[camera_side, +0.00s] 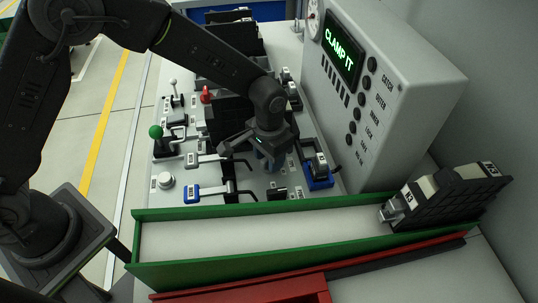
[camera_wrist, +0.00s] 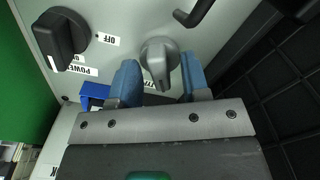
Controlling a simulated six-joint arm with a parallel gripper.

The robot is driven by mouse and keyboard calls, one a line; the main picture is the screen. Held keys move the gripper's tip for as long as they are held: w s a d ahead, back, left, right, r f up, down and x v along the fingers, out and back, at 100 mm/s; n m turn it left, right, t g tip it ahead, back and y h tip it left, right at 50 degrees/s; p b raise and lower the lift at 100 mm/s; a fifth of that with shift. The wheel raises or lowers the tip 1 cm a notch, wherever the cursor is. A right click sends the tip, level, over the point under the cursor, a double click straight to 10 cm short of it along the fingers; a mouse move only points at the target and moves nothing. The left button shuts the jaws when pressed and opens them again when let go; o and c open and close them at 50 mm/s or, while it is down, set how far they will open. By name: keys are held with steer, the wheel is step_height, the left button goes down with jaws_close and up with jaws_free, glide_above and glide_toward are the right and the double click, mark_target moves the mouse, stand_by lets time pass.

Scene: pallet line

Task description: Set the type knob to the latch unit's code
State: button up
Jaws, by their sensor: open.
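My gripper (camera_wrist: 160,82) is open, its two blue fingers on either side of a grey knob (camera_wrist: 159,56) in the wrist view. The knob's narrow grip lies between the fingers, and I cannot tell whether they touch it. A white label (camera_wrist: 148,82) below it is mostly covered, so its word is unreadable. In the side view my gripper (camera_side: 270,163) points down at the bench panel and hides the knob. A dark latch-like unit (camera_side: 452,198) sits at the right end of the green-walled chute. It carries small white code labels (camera_side: 408,194), too small to read surely.
A black knob (camera_wrist: 60,36) marked POWER and OFF is left of the grey one. A black hooked handle (camera_wrist: 196,13) is close above. A console (camera_side: 385,85) with a screen (camera_side: 341,47) reading CLAMP IT stands behind. Levers and a blue-based switch (camera_side: 319,181) surround my gripper.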

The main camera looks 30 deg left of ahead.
jaws_close()
steer(key=shift+m, duration=0.3)
steer(key=m, duration=0.4)
steer(key=shift+m, duration=2.1)
steer(key=shift+r, duration=0.1)
jaws_free()
